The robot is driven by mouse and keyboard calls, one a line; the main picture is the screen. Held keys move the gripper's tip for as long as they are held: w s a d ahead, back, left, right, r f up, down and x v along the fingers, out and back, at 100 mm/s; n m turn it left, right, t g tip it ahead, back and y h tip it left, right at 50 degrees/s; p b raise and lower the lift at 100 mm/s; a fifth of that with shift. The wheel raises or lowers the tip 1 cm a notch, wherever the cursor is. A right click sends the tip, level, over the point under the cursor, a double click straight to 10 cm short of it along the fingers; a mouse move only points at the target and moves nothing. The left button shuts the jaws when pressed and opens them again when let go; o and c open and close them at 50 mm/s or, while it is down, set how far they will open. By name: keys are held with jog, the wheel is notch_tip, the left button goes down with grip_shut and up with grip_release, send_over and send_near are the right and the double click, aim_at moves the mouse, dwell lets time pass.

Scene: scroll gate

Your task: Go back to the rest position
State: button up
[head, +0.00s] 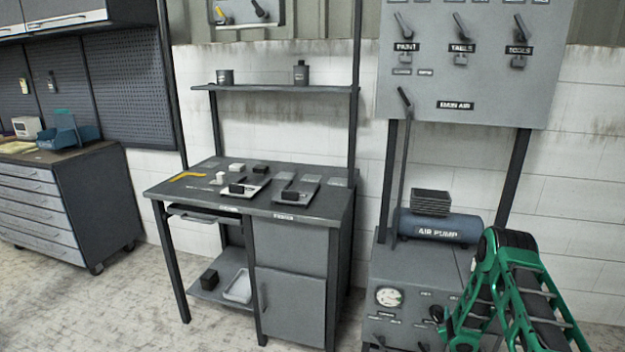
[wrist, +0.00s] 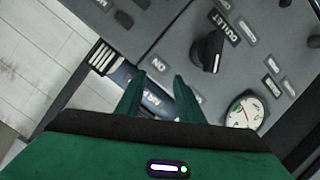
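My gripper (wrist: 158,84) shows in the wrist view as two green fingers with a gap between them. It is open, and I see nothing held in it. It is over the grey console with a black knob (wrist: 208,52) labelled OUTLET and a round gauge (wrist: 243,112). In the head view my green arm is folded at the lower right, in front of the console (head: 395,270). The fingertips cannot be made out there. The gauge also shows in the head view (head: 389,297).
A blue air pump tank (head: 437,227) lies on the console beside a long upright lever (head: 403,150). A switch panel (head: 460,80) stands above. A workbench (head: 300,208) with small parts is to the left, and a drawer cabinet (head: 40,210) further left. Open floor (head: 90,310) lies in front.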

jog(key=s+d+r+m+g, duration=0.1)
jog(key=d+r+g, duration=0.1)
jog(key=r, duration=0.7)
jog(key=s+d+r+m+g, duration=0.2)
jog(key=d+r, duration=0.1)
jog(key=r, duration=0.6)
jog(key=s+r+m+g, duration=0.2)
jog(key=s+r+g, duration=0.2)
jog(key=s+r, duration=0.85)
jog(key=s+a+r+m+g+y, duration=0.1)
jog(key=s+a+r, duration=0.3)
jog(key=s, duration=0.9)
jog(key=s+a+r+m+g+y, duration=0.1)
jog(key=s+a+r+g+y, duration=0.2)
jog(key=s+a, duration=0.5)
jog(key=s+a+r+m+g+y, duration=0.1)
jog(key=s+a+r, duration=0.3)
jog(key=s, duration=1.4)
jog(key=shift+a+r+m+g+y, duration=0.4)
jog(key=shift+a+m+g, duration=0.1)
jog(key=shift+a, duration=0.55)
jog(key=shift+w+f, duration=0.25)
jog(key=shift+w, duration=0.3)
